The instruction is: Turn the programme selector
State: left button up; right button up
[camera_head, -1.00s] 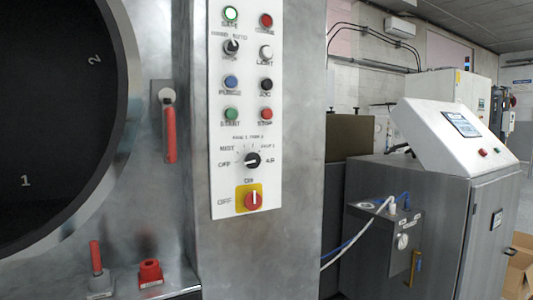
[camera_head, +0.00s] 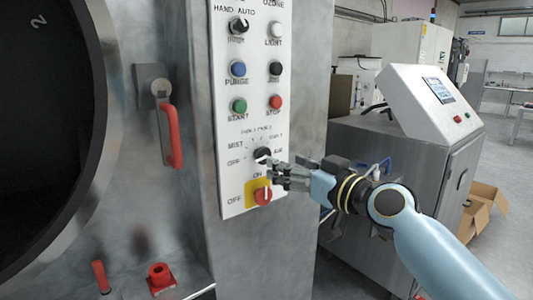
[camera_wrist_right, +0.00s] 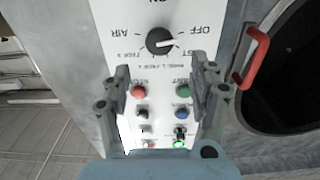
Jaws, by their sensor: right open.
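The programme selector is a black round knob (camera_head: 262,153) on the white control panel (camera_head: 232,190), ringed by labels such as OFF, MIST and AIR. My right gripper (camera_head: 272,172) is open and empty, close to the panel, just below and right of the knob in the head view. In the wrist view its two fingers (camera_wrist_right: 160,76) stand apart, with the knob beyond the gap between them and no contact visible. My left gripper is not in view.
The red switch (camera_head: 263,195) on its yellow plate sits just below the selector. Several push buttons are above it, including the green START (camera_head: 239,105). A red-handled lever (camera_head: 170,135) is left of the panel. A grey cabinet (camera_head: 400,150) stands right.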

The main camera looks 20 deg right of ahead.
aim_at(265, 155)
jog(key=x, duration=0.8)
jog(key=shift+f+p, duration=0.1)
jog(key=shift+p, duration=0.3)
jog(key=c, duration=1.1)
jog(key=shift+c, duration=0.2)
